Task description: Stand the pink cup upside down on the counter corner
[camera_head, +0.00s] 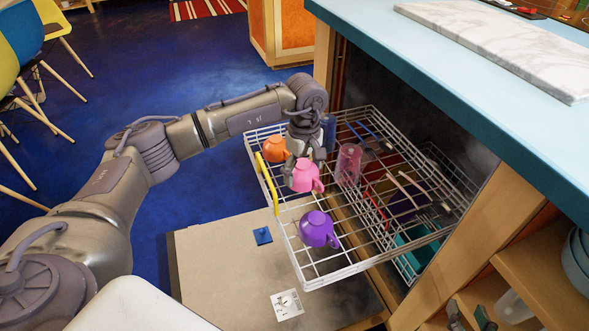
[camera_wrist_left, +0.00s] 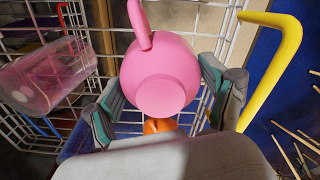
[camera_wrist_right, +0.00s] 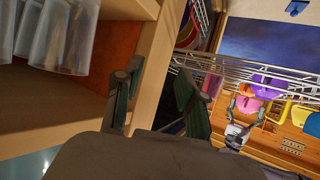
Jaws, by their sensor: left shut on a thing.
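The pink cup (camera_head: 306,176) is at the upper rack of the pulled-out dishwasher, its rounded bottom facing up. My left gripper (camera_head: 303,163) is shut on it from above. In the left wrist view the pink cup (camera_wrist_left: 160,75) sits between the two fingers (camera_wrist_left: 163,98), its handle toward the top of the picture. I cannot tell whether it still touches the rack wires. The light blue counter (camera_head: 372,30) is at the upper right, with its near-left corner above the dishwasher. My right gripper (camera_wrist_right: 155,98) is open and empty beside a wooden shelf.
The wire rack (camera_head: 290,248) also holds an orange cup (camera_head: 274,148), a purple cup (camera_head: 317,229) and a clear pink tumbler (camera_head: 348,164). The open dishwasher door (camera_head: 220,270) lies below. A marble board (camera_head: 510,45) lies on the counter; its left end is clear.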

